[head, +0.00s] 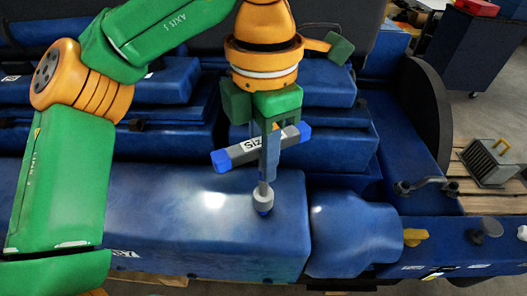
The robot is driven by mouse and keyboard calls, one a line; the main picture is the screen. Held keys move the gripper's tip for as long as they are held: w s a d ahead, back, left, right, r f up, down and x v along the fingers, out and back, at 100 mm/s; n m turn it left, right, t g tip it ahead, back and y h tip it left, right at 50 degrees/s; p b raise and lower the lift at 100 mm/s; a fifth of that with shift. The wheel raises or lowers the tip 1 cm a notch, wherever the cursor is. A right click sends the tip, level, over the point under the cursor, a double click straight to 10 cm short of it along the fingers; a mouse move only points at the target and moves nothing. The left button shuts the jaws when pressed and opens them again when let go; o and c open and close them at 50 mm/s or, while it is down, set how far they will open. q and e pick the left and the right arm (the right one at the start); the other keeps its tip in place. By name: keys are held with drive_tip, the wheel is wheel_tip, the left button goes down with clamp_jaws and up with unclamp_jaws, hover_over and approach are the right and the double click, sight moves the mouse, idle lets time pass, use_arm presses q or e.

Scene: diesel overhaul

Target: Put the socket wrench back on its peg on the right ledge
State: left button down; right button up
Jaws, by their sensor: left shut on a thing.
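The socket wrench (240,153) is a T-shaped tool with a grey bar, blue bar ends and a shaft pointing down to a pale round socket with a blue tip. My left gripper (270,145) is shut on it near the middle of the bar, partly hiding the bar and upper shaft. The wrench hangs over the right end of the large blue engine block (190,215); whether its tip touches the block I cannot tell. The blue right ledge (445,232) lies at the lower right. A grey knob-like post (487,228) stands on it; whether it is the peg is unclear. My right gripper is not in view.
A rounded blue housing (350,235) with a yellow fitting (415,237) lies between block and ledge. A grey handle-like part (428,185) stands behind the ledge. A dark wheel (427,105) rises behind. A grey crate (490,163) sits on a wooden pallet.

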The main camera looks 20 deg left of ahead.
use_arm(q)
drive_tip(key=shift+a, duration=0.1)
drive_tip(key=shift+f, duration=0.1)
drive_tip(key=shift+f+b, duration=0.55)
drive_tip(key=shift+b, duration=0.05)
drive_tip(key=shift+f+b, duration=0.5)
drive_tip(key=shift+f, duration=0.1)
drive_tip(key=shift+c, duration=0.5)
unclamp_jaws()
drive_tip(key=shift+r, duration=0.1)
wheel_tip(320, 180, up, 3)
drive_tip(key=p, duration=0.3)
drive_tip(key=shift+r, duration=0.15)
drive_tip(key=shift+s+r, duration=0.1)
drive_tip(key=shift+r, duration=2.8)
